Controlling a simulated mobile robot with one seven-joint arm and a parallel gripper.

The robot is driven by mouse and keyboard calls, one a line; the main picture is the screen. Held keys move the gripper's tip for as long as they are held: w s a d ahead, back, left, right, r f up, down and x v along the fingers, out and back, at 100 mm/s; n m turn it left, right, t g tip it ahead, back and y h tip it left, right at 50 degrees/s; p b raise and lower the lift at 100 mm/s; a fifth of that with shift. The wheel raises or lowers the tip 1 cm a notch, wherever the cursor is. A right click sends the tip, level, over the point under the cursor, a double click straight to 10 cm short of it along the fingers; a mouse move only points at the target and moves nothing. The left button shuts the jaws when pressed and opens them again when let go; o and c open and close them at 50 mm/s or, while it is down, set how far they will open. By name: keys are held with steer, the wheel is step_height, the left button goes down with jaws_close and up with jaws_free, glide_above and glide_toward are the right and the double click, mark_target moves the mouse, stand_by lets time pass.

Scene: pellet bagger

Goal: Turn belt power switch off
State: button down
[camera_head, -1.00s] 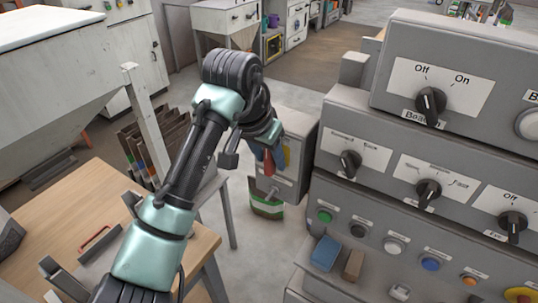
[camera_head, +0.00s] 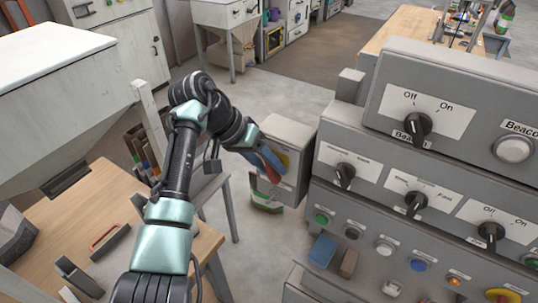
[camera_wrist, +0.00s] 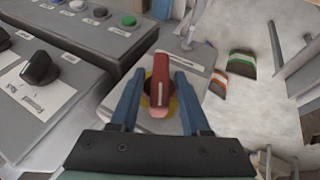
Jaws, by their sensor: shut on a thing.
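A red switch handle (camera_wrist: 160,82) on a yellow disc (camera_wrist: 173,106) sits on the face of a grey box (camera_head: 290,133). I take it to be the belt power switch; no label on it is readable. My gripper (camera_head: 265,163) is at the box face, and its blue fingers stand on either side of the handle in the wrist view (camera_wrist: 159,93), shut on it. In that view the handle lies roughly in line with the fingers. In the head view the fingers hide most of the handle and disc.
The large grey control panel (camera_head: 455,160) with several black knobs and coloured buttons stands to the right. A wooden table (camera_head: 60,215) is at the left, near my arm. A striped bag (camera_wrist: 241,63) is on the floor by the box. Floor beyond is open.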

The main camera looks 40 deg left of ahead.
steer(key=shift+f+n+h+b, duration=0.1)
steer(key=shift+n+h+b, duration=0.35)
steer(key=shift+h, duration=0.65)
steer(key=shift+a+h+b, duration=0.1)
steer(key=shift+h+b, duration=0.6)
steer(key=shift+b, duration=0.2)
steer(key=shift+t, duration=0.3)
steer(key=c, duration=0.7)
jaws_free()
step_height(320, 180, up, 10)
steer(key=shift+w+r+b, duration=0.1)
steer(key=shift+b, duration=0.7)
steer(key=shift+r, duration=0.1)
